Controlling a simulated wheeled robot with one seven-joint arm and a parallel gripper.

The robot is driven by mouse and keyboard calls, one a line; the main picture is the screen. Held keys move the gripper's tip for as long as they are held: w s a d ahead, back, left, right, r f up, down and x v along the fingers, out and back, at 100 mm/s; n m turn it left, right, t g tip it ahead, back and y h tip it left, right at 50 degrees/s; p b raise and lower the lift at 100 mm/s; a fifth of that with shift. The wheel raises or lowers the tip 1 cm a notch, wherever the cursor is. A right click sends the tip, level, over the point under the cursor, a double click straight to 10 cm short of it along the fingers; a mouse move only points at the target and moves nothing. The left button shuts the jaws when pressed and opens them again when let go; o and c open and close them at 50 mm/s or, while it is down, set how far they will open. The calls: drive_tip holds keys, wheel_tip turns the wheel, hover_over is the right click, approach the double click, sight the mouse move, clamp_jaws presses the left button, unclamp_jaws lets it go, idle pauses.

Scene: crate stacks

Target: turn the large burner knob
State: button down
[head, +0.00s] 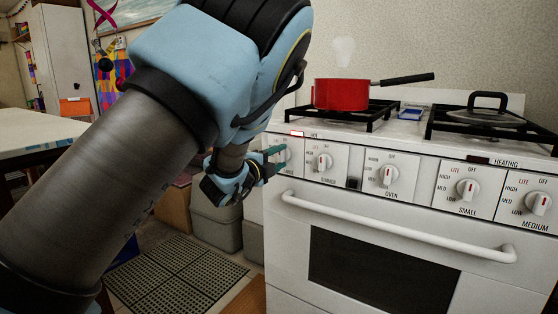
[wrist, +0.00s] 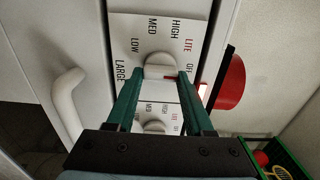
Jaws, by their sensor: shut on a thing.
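The large burner knob (wrist: 160,66) is a round white dial on the stove's front panel. It is marked LARGE, LOW, MED, HIGH, LITE and OFF. In the wrist view my gripper (wrist: 159,76) has its two green fingers on either side of the knob, shut on it. In the head view my gripper (head: 275,152) reaches the left end of the panel, and its fingers partly cover this knob. The knob's exact pointer angle is hard to tell.
Other knobs run along the panel, including the oven knob (head: 387,175) and small knob (head: 467,189). The oven handle (head: 390,225) sticks out below. A red pot (head: 341,94) and a dark lid (head: 486,115) are on the stovetop. Grey bins (head: 216,218) stand left of the stove.

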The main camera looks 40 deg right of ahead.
idle(0.3)
drive_tip(key=shift+c, duration=1.4)
unclamp_jaws()
drive_tip(key=v, duration=1)
drive_tip(key=shift+a, duration=0.35)
